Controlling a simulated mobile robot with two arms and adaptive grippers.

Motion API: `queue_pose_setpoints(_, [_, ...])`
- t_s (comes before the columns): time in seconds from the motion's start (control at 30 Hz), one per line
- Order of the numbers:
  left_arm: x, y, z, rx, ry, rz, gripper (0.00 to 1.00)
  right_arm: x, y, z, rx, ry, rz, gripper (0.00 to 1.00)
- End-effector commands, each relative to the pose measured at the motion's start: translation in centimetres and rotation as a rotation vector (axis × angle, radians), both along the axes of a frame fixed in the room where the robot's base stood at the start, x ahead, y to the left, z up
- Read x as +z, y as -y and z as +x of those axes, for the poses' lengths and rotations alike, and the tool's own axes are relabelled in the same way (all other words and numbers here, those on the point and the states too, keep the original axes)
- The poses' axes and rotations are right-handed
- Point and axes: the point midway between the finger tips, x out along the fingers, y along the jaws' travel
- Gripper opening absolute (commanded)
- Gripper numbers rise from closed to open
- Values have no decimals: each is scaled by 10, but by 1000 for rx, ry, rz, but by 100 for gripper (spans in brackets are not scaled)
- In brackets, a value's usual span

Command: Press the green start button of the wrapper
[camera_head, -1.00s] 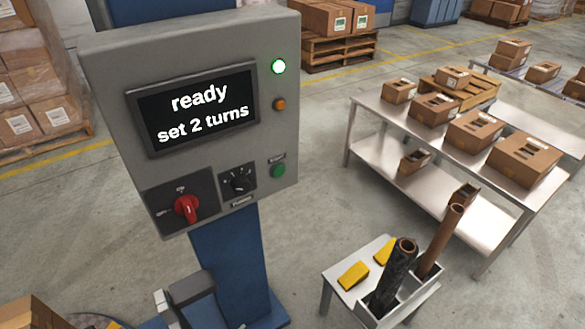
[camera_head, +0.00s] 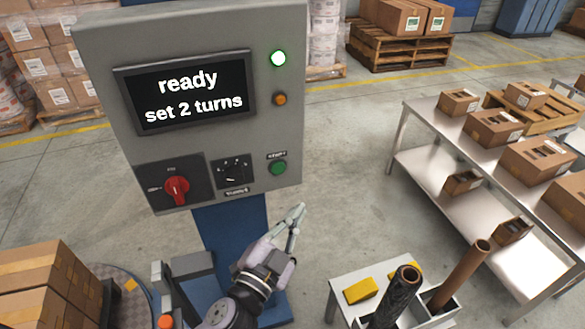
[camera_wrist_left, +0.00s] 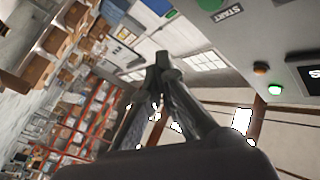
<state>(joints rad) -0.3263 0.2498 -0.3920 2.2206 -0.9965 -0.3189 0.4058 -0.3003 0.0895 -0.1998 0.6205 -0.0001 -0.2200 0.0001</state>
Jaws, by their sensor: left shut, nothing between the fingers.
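The wrapper's grey control box (camera_head: 200,30) stands on a blue column in the head view. Its screen (camera_head: 190,92) reads "ready, set 2 turns". The green start button (camera_head: 278,168) is at the lower right of the panel; it also shows at the top edge of the left wrist view (camera_wrist_left: 209,4), beside its START label. My left gripper (camera_head: 299,208) is shut and empty, below and slightly right of the button, apart from it. Its fingertips also show in the left wrist view (camera_wrist_left: 162,60). My right gripper is not in view.
A red switch (camera_head: 177,189) and a black dial (camera_head: 232,173) sit left of the button. A lit green lamp (camera_head: 278,58) and an orange lamp (camera_head: 280,99) are above it. A small stand (camera_head: 345,290) with rolls is at lower right. Stacked cartons (camera_head: 50,280) are at lower left.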

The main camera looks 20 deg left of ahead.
Motion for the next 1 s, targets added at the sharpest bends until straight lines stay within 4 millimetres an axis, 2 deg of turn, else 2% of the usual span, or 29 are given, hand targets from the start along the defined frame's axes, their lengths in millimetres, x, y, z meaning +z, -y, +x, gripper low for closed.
queue_pose_setpoints(0.1, [18, 1, -4, -2, 37, -4, 0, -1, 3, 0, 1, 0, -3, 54])
queue_pose_setpoints(0.2, [23, 1, -6, -3, 48, -4, 0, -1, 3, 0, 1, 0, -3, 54])
queue_pose_setpoints(0.6, [24, -1, -3, -2, 49, -3, 0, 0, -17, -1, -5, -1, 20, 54])
queue_pose_setpoints(0.77, [25, -9, 9, -1, 50, -1, 0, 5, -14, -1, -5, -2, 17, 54])
queue_pose_setpoints(1.0, [25, -28, 37, -2, 51, 0, 0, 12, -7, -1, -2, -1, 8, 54])
